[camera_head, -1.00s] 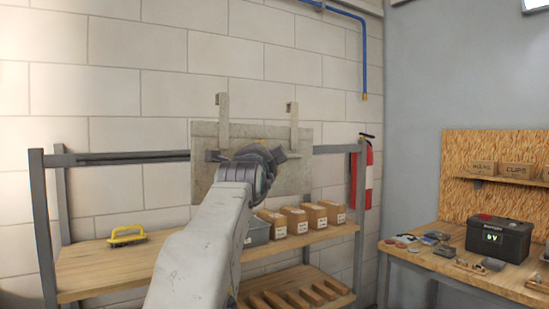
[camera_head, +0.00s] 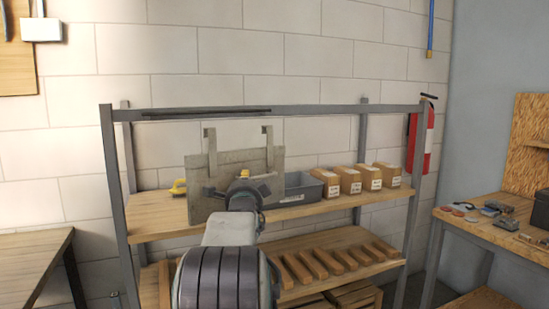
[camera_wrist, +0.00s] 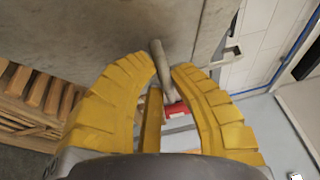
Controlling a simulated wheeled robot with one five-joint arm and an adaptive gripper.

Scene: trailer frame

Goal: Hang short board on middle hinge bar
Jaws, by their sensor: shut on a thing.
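The short board (camera_head: 204,185) is a grey, roughly upright plate with two hooks (camera_head: 267,135) standing up from its top edge. My gripper (camera_head: 247,190) is shut on a handle on its near face, partly hidden by my arm. In the wrist view, the yellow fingers (camera_wrist: 163,72) close around the grey handle (camera_wrist: 157,55), with the board (camera_wrist: 100,30) beyond. The dark hinge bar (camera_head: 205,112) lies along the left part of the rack's top rail. In the head view the hooks appear below that bar, apart from it.
The metal rack (camera_head: 340,110) has a wooden shelf (camera_head: 150,213) with a grey bin (camera_head: 300,190) and several boxes (camera_head: 350,181). Side tables stand left (camera_head: 35,245) and right (camera_head: 480,225); a fire extinguisher (camera_head: 421,140) hangs at right.

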